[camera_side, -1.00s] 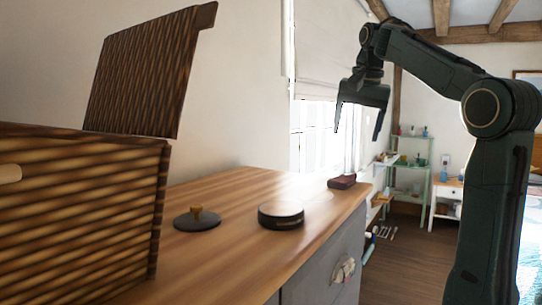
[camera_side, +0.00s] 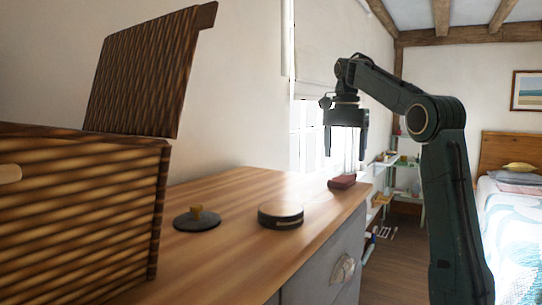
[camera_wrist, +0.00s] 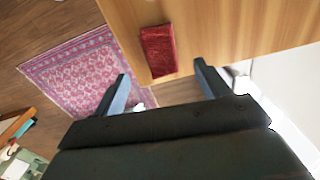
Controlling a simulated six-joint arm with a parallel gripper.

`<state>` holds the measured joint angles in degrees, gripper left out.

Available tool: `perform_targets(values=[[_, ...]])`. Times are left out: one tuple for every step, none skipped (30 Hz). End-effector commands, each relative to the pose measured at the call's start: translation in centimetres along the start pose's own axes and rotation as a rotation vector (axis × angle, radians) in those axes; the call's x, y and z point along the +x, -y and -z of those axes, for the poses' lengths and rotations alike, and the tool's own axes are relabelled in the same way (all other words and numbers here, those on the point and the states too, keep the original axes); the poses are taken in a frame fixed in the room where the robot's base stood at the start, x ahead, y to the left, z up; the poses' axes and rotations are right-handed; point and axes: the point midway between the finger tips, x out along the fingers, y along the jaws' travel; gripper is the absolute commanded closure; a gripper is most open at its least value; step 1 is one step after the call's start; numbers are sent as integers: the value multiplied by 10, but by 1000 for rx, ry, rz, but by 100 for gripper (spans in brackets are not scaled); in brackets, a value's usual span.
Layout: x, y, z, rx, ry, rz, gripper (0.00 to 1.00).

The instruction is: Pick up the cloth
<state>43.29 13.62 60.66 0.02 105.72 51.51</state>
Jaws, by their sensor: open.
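The cloth (camera_side: 342,182) is a small dark red folded piece lying flat on the far end of the wooden dresser top. In the wrist view the cloth (camera_wrist: 158,50) lies near the dresser's edge, ahead of and between the two fingertips. My gripper (camera_side: 345,157) hangs pointing down above the cloth, with its fingers apart and nothing between them. In the wrist view my gripper (camera_wrist: 160,80) shows both fingers spread wider than the cloth's width. It does not touch the cloth.
On the dresser top (camera_side: 245,190) stand a round black tin (camera_side: 281,215) and a dark lid with a wooden knob (camera_side: 197,219). A wicker basket (camera_side: 80,210) with a raised lid fills the left. A patterned rug (camera_wrist: 75,72) lies on the floor below.

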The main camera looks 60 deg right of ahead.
Motion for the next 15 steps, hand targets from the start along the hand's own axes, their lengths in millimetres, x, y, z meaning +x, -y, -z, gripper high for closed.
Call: perform_targets(values=[[3,0,0,0,1,-1,25],[5,0,0,0,1,-1,25],[8,0,0,0,1,-1,25],[9,0,0,0,1,-1,25],[11,0,0,-1,1,-1,25],[13,0,0,-1,2,-2,25],[14,0,0,-1,1,-1,25],[15,0,0,-1,1,0,25],[16,0,0,-1,0,0,25],[17,0,0,-1,0,0,25],[17,0,0,-1,0,0,25],[17,0,0,-1,0,0,25],[17,0,0,-1,0,0,25],[17,0,0,-1,0,0,25],[17,0,0,-1,0,0,25]])
